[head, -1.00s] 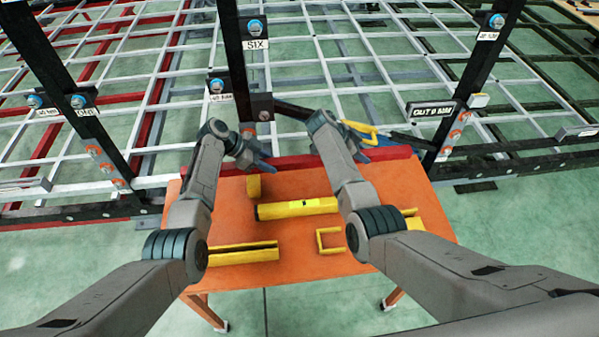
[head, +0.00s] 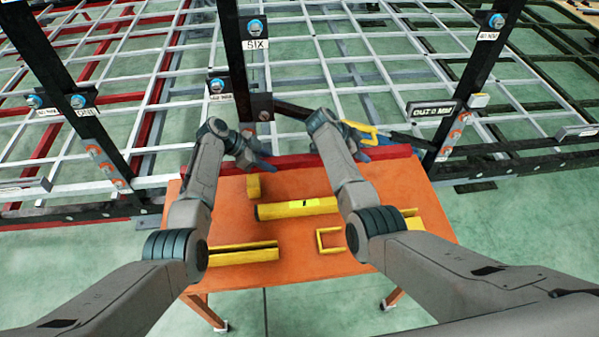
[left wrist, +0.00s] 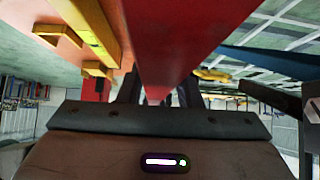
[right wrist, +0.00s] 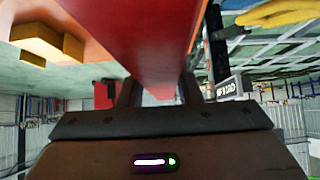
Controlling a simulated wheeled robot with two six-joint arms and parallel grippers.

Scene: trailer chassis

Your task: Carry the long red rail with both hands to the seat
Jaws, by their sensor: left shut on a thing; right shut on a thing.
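The long red rail (head: 300,161) runs left to right along the far edge of the orange table in the head view. My left gripper (head: 262,160) is shut on it left of its middle, and my right gripper (head: 362,152) is shut on it further right. The rail fills the upper middle of the left wrist view (left wrist: 175,35) and the right wrist view (right wrist: 140,35), between the fingers. I cannot tell whether it touches the tabletop. The seat is not clearly recognisable; dark posts and brackets of the chassis stand just beyond the rail.
The orange table (head: 310,262) holds a yellow tube (head: 290,208), a yellow channel (head: 240,254), a small yellow block (head: 254,187) and a yellow bracket (head: 328,240). A dark post marked SIX (head: 232,60) and a right-hand post (head: 470,85) rise close behind the table.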

